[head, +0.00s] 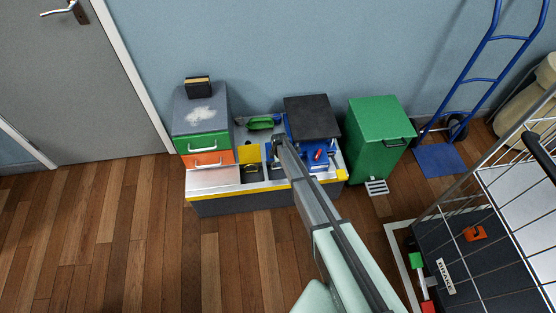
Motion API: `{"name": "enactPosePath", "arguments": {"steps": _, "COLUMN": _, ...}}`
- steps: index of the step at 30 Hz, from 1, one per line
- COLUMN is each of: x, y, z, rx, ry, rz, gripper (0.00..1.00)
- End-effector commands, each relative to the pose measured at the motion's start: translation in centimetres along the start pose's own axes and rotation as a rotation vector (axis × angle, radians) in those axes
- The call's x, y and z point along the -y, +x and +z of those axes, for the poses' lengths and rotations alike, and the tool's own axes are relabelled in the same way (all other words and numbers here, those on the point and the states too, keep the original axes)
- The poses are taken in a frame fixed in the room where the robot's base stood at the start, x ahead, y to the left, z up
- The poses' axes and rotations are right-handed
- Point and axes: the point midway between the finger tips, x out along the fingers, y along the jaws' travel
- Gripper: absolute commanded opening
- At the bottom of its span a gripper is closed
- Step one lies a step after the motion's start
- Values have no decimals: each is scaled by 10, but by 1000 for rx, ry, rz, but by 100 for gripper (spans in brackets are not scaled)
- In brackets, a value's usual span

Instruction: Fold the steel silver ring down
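I cannot make out a steel silver ring in the head view; it is too small to tell or hidden by my arm. My arm reaches from the bottom right to the low grey bench (240,207) against the wall. My gripper (279,146) is at the far end of the arm, over the middle of the bench, between a yellow panel (250,153) and a blue unit with a red part (319,155). The fingers are too small and dark to tell whether they are open or shut, or touching anything.
A drawer unit (202,122) with green and orange fronts stands left. A green handle-like part (260,123) lies behind. A black panel (313,117) is right, beside a green bin (378,132). A blue hand truck (440,158) and wire cart (500,225) stand farther right. Left floor is clear.

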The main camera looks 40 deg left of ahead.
Motion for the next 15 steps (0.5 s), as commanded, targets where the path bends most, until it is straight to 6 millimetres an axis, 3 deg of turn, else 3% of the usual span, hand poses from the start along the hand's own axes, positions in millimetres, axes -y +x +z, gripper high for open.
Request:
{"name": "enactPosePath", "arguments": {"steps": 4, "x": 0, "y": 0, "z": 0, "rx": 0, "ry": 0, "rz": 0, "gripper": 37}}
{"name": "enactPosePath", "arguments": {"steps": 15, "x": 0, "y": 0, "z": 0, "rx": 0, "ry": 0, "rz": 0, "gripper": 1}}
